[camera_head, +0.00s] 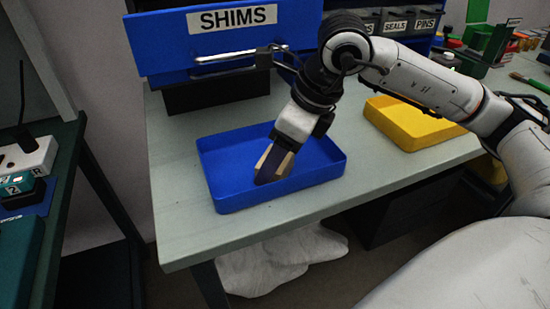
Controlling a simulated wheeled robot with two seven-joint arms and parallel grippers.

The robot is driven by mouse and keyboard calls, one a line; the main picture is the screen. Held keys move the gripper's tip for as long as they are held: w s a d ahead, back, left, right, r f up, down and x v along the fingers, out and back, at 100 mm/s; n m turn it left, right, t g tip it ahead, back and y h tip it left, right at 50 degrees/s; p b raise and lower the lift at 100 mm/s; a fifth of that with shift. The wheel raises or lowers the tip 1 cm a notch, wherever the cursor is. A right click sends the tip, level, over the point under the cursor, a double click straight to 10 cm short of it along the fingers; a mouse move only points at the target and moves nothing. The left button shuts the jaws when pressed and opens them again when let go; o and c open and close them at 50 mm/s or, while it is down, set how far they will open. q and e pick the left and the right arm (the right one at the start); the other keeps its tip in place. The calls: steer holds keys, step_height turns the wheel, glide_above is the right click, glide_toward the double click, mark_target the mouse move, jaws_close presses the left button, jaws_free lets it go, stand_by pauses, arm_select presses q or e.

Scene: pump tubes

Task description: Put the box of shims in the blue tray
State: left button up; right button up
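My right arm comes in from the right, and its gripper (275,163) points down inside the blue tray (222,192) on the grey-green bench. The blue drawer marked SHIMS (235,50) stands pulled out behind the tray. My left gripper is not in view.
A yellow tray (410,122) lies to the right on the bench. Drawers marked SEALS (396,24) and PINS (426,22) are at the back. The bench's front edge is close to the blue tray.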

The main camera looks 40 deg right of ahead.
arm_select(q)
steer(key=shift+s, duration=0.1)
arm_select(e)
steer(key=shift+f, duration=0.25)
steer(key=o, duration=0.8)
steer(key=shift+r, duration=0.1)
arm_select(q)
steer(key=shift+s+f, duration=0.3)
arm_select(e)
steer(key=shift+r, duration=0.25)
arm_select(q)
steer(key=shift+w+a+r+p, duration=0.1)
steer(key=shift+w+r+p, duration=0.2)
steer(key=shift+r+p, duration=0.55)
arm_select(e)
steer(key=v, duration=1.2)
steer(key=shift+f, duration=0.1)
